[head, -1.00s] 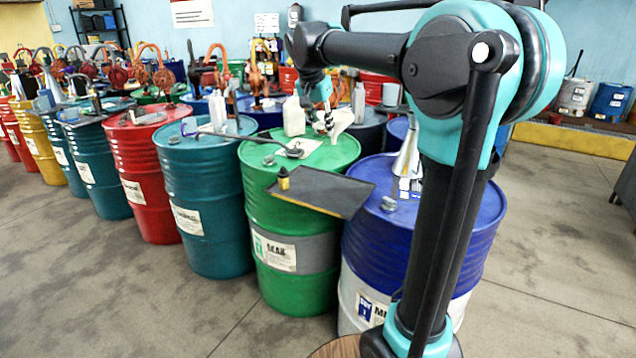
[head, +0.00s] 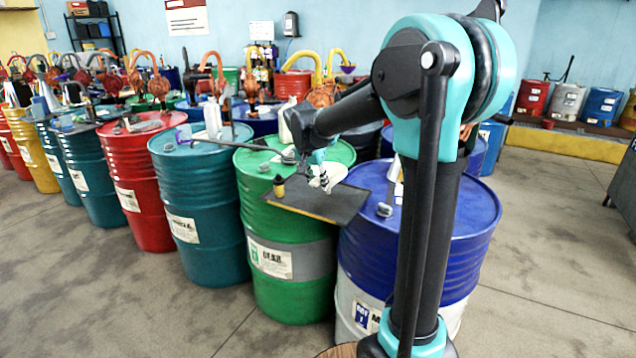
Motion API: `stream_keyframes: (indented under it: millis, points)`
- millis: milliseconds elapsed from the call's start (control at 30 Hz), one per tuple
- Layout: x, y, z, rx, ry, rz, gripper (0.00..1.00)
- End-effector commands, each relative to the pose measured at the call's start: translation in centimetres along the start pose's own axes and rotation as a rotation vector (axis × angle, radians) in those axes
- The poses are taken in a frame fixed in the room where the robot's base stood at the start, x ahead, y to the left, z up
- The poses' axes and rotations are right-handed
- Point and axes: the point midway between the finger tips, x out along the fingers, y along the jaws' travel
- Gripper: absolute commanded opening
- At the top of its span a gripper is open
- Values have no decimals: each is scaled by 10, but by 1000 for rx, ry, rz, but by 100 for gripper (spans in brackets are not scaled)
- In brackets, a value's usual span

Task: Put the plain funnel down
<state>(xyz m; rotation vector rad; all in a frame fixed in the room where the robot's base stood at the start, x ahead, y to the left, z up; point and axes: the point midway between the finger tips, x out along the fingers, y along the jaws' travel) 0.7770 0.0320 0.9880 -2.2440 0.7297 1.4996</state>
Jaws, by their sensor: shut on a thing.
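The plain funnel (head: 332,173) is pale white and held in my gripper (head: 321,181). My gripper is shut on it, above or at the dark flat tray (head: 345,207) that spans the front edges of the green drum (head: 253,207) and the blue drum (head: 455,215). I cannot tell whether the funnel touches the tray. My arm hides part of the green drum's top and part of the funnel's surroundings.
A small dark bottle with a yellow body (head: 279,187) stands at the tray's left end. A grey cap (head: 384,210) lies on the blue drum. A long dark rod (head: 235,144) reaches over the teal drum (head: 190,205). The tray's right part is bare.

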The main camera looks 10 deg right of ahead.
Motion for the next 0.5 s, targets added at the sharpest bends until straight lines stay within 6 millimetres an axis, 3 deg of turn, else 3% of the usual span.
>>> stream_keyframes:
  millis: [367,400,500]
  points:
    - [4,0,1,0,0,0,0]
    - [4,0,1,0,0,0,28]
    - [4,0,1,0,0,0,40]
